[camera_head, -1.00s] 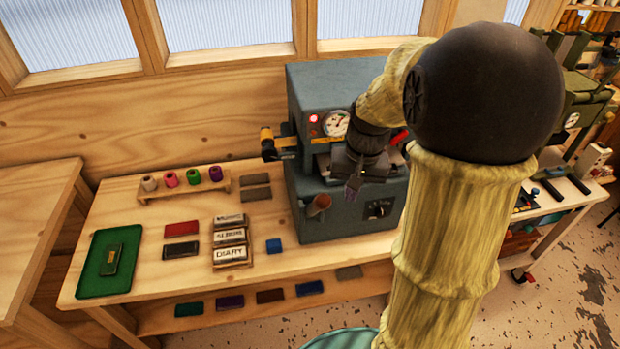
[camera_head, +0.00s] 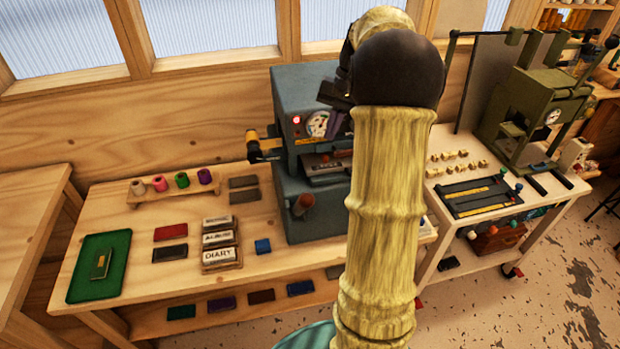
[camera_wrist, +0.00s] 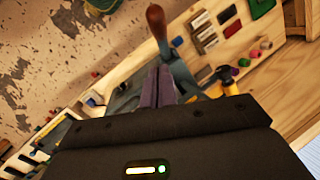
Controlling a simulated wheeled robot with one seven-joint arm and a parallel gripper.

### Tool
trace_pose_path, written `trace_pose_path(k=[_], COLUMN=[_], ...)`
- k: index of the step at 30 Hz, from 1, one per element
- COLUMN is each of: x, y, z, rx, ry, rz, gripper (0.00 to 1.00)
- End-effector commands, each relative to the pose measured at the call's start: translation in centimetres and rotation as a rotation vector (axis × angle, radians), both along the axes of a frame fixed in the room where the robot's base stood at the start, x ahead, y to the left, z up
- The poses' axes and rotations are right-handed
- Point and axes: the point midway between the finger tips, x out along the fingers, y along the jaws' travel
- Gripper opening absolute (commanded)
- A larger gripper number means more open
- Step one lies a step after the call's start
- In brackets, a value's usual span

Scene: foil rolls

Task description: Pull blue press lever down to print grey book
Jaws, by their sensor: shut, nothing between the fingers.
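The blue-grey press (camera_head: 310,215) stands on the wooden bench, with a gauge and a red light on its front. A lever with a brown-red handle (camera_head: 303,204) juts from its front; it also shows in the wrist view (camera_wrist: 156,20), beyond my fingers. My gripper (camera_head: 333,122) is in front of the press's upper part, partly hidden by my arm. In the wrist view its fingers (camera_wrist: 158,88) are together and empty, apart from the handle. A dark flat plate (camera_head: 328,172) sits in the press opening; I cannot tell whether a book is on it.
Coloured foil rolls (camera_head: 172,183) stand on a small rack at left. A yellow-and-black roll (camera_head: 254,146) juts from the press's left side. A green press (camera_head: 535,110) stands at right.

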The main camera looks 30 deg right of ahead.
Motion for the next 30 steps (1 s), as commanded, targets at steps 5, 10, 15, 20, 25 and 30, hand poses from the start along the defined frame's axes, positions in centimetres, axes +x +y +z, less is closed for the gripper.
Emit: trace_pose_path(k=[5, 10, 15, 20, 25, 30], x=[0.0, 0.0, 0.0, 0.0, 0.0, -0.8], y=[0.1, 0.4, 1.2, 2.2, 3.0, 3.9], z=[0.0, -0.7, -2.6, -5.2, -8.1, -9.8], rx=[-0.001, 0.0, 0.002, 0.002, 0.002, 0.001], ry=[0.0, 0.001, 0.003, 0.003, 0.004, 0.002], rz=[0.002, 0.003, 0.004, 0.004, 0.002, -0.004], gripper=[0.0, 0.0, 0.0, 0.0, 0.0, 0.0])
